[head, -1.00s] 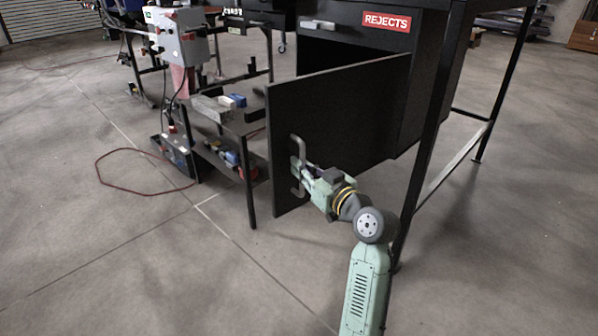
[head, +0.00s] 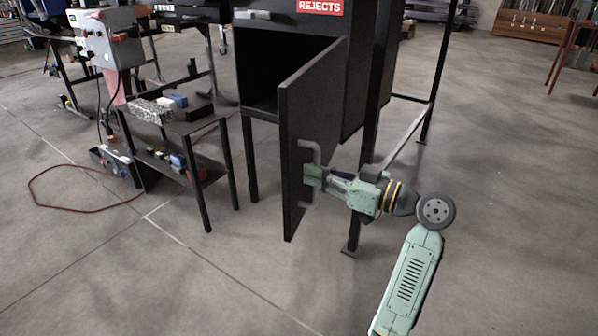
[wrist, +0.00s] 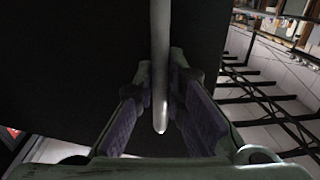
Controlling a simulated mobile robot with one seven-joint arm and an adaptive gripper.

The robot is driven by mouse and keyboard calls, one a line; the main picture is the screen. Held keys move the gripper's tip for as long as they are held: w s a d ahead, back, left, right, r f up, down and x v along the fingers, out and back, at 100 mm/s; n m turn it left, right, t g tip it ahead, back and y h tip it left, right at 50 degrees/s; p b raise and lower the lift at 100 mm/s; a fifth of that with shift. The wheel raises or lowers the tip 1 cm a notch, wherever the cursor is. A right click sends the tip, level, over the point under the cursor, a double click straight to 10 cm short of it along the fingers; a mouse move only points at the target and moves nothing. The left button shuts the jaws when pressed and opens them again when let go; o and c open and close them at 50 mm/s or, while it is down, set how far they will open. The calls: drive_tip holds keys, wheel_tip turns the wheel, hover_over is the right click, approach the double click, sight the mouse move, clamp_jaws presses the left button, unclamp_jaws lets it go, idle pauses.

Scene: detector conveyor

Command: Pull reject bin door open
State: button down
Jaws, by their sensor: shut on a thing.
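The reject bin door (head: 322,100) is a black panel standing open in the head view, swung out to the right from the bin. The dark inside of the bin (head: 262,72) shows to the left of it, under the red REJECTS sign (head: 319,6). A grey bar handle (head: 304,152) is on the door's outer face near its free edge. My gripper (head: 313,176) is shut on the handle, reaching it from the right. In the wrist view the handle bar (wrist: 160,70) runs between the two purple-padded fingers (wrist: 160,110), with the black door face behind it.
A low black shelf table (head: 190,125) with small parts stands to the left of the bin. A black table leg (head: 372,130) stands close behind my gripper. A red cable (head: 75,208) lies on the floor at left. The floor in front is clear.

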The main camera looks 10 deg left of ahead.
drive_tip(key=shift+w+d, duration=0.25)
drive_tip(key=shift+d, duration=0.2)
drive_tip(key=c, duration=1.9)
unclamp_jaws()
drive_tip(key=shift+a, duration=0.1)
drive_tip(key=shift+c, duration=0.2)
drive_tip(key=shift+s+a, duration=0.1)
drive_tip(key=v, duration=1.2)
